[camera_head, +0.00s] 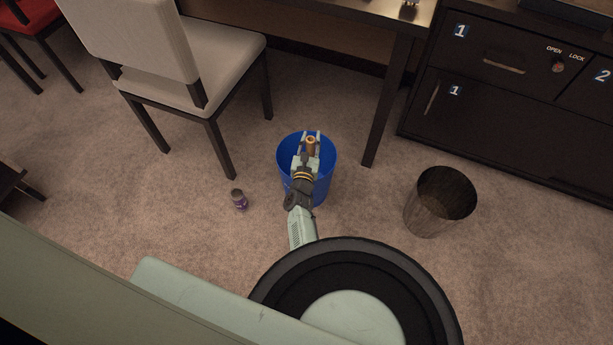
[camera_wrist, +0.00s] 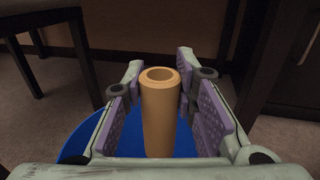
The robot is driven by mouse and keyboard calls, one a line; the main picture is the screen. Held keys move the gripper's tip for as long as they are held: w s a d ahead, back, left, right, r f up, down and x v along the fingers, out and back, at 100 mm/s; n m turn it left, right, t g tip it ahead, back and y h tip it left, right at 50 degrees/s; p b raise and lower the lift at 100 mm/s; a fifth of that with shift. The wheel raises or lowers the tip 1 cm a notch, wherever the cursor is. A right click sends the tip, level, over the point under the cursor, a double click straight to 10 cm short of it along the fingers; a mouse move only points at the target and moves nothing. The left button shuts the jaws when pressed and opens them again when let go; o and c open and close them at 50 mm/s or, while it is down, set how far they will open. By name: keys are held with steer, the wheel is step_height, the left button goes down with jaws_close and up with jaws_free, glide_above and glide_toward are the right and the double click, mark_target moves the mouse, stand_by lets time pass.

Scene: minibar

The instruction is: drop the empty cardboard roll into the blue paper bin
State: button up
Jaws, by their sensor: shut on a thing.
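The empty cardboard roll (camera_head: 311,147) is a tan, hollow tube. It also shows upright in the middle of the wrist view (camera_wrist: 160,118), between the purple finger pads. My gripper (camera_head: 311,139) is shut on the roll. The blue paper bin (camera_head: 325,178) stands on the carpet, with my gripper and the roll over its opening in the head view. Blue also shows behind and below the fingers in the wrist view (camera_wrist: 76,150). My gripper and wrist hide much of the bin's inside.
A dark mesh bin (camera_head: 440,205) stands to the right. A small purple container (camera_head: 239,200) is on the carpet left of the blue bin. A pale chair (camera_head: 180,65), a desk leg (camera_head: 388,100) and a dark cabinet (camera_head: 500,105) stand behind.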

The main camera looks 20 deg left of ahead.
steer(key=o, duration=0.8)
step_height(320, 180, up, 10)
stand_by(0.4)
stand_by(0.4)
